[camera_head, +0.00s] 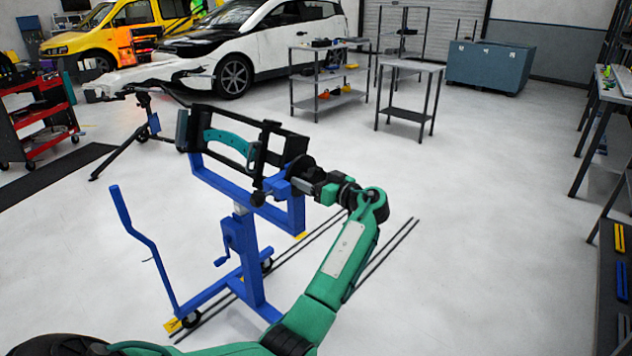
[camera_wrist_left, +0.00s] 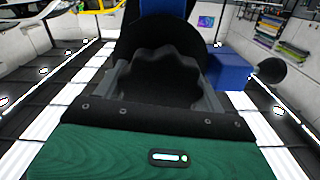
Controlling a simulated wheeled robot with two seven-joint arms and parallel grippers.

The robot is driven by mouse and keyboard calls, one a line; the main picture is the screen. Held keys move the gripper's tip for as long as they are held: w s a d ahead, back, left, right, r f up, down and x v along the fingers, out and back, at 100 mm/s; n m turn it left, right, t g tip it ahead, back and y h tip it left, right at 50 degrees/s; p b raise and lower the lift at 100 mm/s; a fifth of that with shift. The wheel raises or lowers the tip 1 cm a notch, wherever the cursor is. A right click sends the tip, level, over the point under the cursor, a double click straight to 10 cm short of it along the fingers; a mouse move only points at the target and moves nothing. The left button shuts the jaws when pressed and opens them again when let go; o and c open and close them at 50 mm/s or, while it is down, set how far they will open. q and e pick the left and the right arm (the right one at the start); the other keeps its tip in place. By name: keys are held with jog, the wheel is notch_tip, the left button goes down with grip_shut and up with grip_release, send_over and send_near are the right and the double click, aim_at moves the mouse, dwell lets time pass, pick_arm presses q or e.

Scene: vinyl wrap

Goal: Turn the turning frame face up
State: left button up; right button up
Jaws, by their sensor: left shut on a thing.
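The turning frame (camera_head: 297,148) is a black rectangular frame on a blue wheeled stand (camera_head: 247,255) in the middle of the head view. It holds a teal curved part (camera_head: 226,139) and stands roughly upright on edge. My left gripper (camera_head: 303,174) is at the right end of the frame, at its pivot. In the left wrist view my left gripper's grey fingers (camera_wrist_left: 163,88) are on either side of a black scalloped knob (camera_wrist_left: 160,65), shut on it. Blue stand metal (camera_wrist_left: 229,71) shows beside the knob. My right gripper is not in view.
A black tripod-like stand (camera_head: 137,140) is at the left, behind the blue stand. A red tool cart (camera_head: 42,125) is at the far left. Grey shelf tables (camera_head: 410,68) and parked cars (camera_head: 262,35) are at the back.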

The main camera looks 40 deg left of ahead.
pick_arm(q)
jog(key=shift+m, duration=1.2)
jog(key=shift+w+m+p, duration=0.1)
jog(key=shift+m+p, duration=0.75)
jog(key=shift+m, duration=0.85)
jog(key=shift+m+p, duration=0.55)
jog(key=shift+m, duration=0.35)
jog(key=m+p, duration=0.3)
jog(key=m, duration=0.2)
jog(key=shift+p, duration=0.4)
jog(key=shift+w+f+m+p, duration=0.15)
jog(key=shift+m+p, duration=0.2)
jog(key=shift+m, duration=0.45)
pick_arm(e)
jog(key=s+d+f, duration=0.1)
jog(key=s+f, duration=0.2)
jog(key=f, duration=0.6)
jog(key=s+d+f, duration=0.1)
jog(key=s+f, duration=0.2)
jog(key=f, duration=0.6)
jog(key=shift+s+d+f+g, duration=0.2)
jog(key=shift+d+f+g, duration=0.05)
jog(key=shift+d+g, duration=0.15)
